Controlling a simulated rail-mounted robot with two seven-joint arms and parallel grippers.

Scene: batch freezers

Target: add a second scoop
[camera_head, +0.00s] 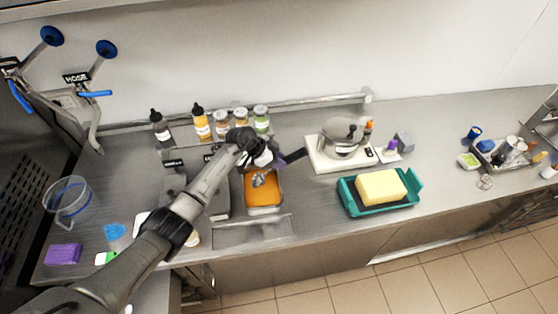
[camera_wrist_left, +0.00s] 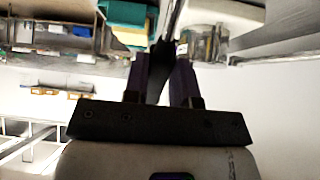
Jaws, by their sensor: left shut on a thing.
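My left gripper (camera_head: 264,160) is above the far end of a metal pan (camera_head: 264,209) of orange ice cream (camera_head: 264,193). It is shut on a scoop with a dark handle (camera_head: 293,156), which sticks out to the right. The scoop's metal head (camera_head: 259,180) hangs over the far part of the orange surface; I cannot tell whether it touches. The left wrist view shows the fingers (camera_wrist_left: 162,75) closed around a dark, narrow part. My right gripper is not in view.
Several bottles and jars (camera_head: 221,122) stand behind the pan. To the right are a white scale (camera_head: 326,157) with a metal vessel (camera_head: 342,136), and a teal tray (camera_head: 416,184) with a yellow block (camera_head: 381,187). A clear container (camera_head: 68,200) and purple sponge (camera_head: 63,253) are at left.

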